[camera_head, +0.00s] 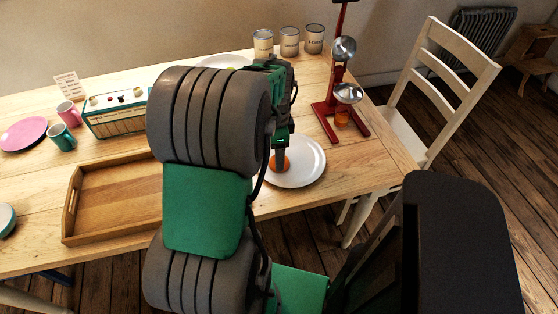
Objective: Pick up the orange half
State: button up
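An orange half (286,164) lies on a white plate (311,171) near the table's right front edge. My gripper (280,156) points down over it, with one dark finger visible in front of the orange half and covering part of it. The other finger is hidden, so I cannot tell whether the gripper is open or shut, or whether it touches the orange half. Another orange piece (341,119) sits at the base of the red juicer.
The red juicer (331,100) with metal cups stands right of the plate. A wooden tray (80,205), a radio (112,122), mugs (68,113) and a pink plate (22,133) are to the left. Three canisters (289,41) stand behind. A white chair (440,90) is at right.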

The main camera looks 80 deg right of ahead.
notch_tip(320, 180, down, 3)
jog(key=shift+r, duration=0.1)
jog(key=shift+c, duration=0.3)
jog(key=c, duration=0.6)
jog(key=shift+o, duration=0.2)
jog(key=shift+r, duration=0.1)
